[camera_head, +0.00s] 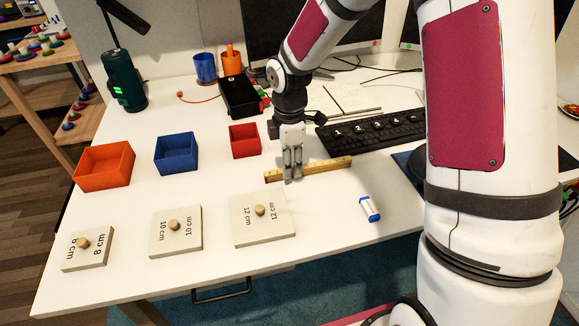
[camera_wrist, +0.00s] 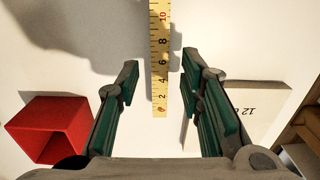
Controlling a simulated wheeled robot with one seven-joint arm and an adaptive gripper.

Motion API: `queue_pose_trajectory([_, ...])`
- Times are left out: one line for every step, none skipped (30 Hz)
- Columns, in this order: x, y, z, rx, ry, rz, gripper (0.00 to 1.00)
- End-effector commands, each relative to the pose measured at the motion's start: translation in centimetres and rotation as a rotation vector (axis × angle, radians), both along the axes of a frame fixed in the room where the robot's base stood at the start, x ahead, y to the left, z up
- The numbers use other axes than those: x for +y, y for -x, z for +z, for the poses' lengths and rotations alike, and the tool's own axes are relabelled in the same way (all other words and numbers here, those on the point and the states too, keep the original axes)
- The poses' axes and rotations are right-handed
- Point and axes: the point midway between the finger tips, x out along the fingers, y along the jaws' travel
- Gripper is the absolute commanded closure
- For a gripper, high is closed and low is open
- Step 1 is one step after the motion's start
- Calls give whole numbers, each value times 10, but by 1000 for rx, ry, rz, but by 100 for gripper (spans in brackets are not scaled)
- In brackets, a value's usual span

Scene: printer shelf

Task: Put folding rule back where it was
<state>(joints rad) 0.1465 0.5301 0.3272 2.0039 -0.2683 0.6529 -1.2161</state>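The folding rule (camera_head: 325,167) is a yellow strip with dark markings. It lies on the white table behind the 12 cm lid. In the wrist view the rule (camera_wrist: 160,65) runs up the middle, with its near end between my fingers. My gripper (camera_head: 291,180) is over the rule's left part, pointing down. In the wrist view my gripper (camera_wrist: 157,85) is open, with one finger on each side of the rule and a gap to each. I cannot tell how far the fingertips are above the table.
Red (camera_head: 244,141), blue (camera_head: 176,153) and orange (camera_head: 104,167) open boxes stand to the left. Wooden lids marked 12 cm (camera_head: 248,228), 10 cm (camera_head: 188,241) and 8 cm (camera_head: 98,257) lie in front. A keyboard (camera_head: 372,132) and a glue stick (camera_head: 369,209) are at right.

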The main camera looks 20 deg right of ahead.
Motion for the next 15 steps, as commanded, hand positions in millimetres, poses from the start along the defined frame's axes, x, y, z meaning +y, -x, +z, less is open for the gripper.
queue_pose_trajectory([0, -1, 13, -5, 0, -1, 66])
queue_pose_trajectory([0, -1, 20, -5, 0, -1, 66])
queue_pose_trajectory([0, -1, 28, -6, 0, 0, 66])
queue_pose_trajectory([-1, -1, 35, -6, 0, 0, 66])
queue_pose_trajectory([-1, -1, 41, -6, 0, 0, 66])
queue_pose_trajectory([0, -1, 49, -5, 0, -1, 66])
queue_pose_trajectory([0, -1, 55, -5, -1, -1, 66])
queue_pose_trajectory([0, -1, 61, -5, 0, 0, 66])
queue_pose_trajectory([0, -1, 68, -6, 0, 0, 66])
queue_pose_trajectory([0, -1, 73, -5, 0, 0, 66])
queue_pose_trajectory([0, -1, 77, -3, 0, 1, 66])
queue_pose_trajectory([0, -1, 82, -4, 0, 0, 66])
queue_pose_trajectory([0, -1, 86, -3, 0, 0, 66])
queue_pose_trajectory([0, -1, 89, -2, 0, 0, 66])
queue_pose_trajectory([0, -1, 92, -3, 0, 0, 66])
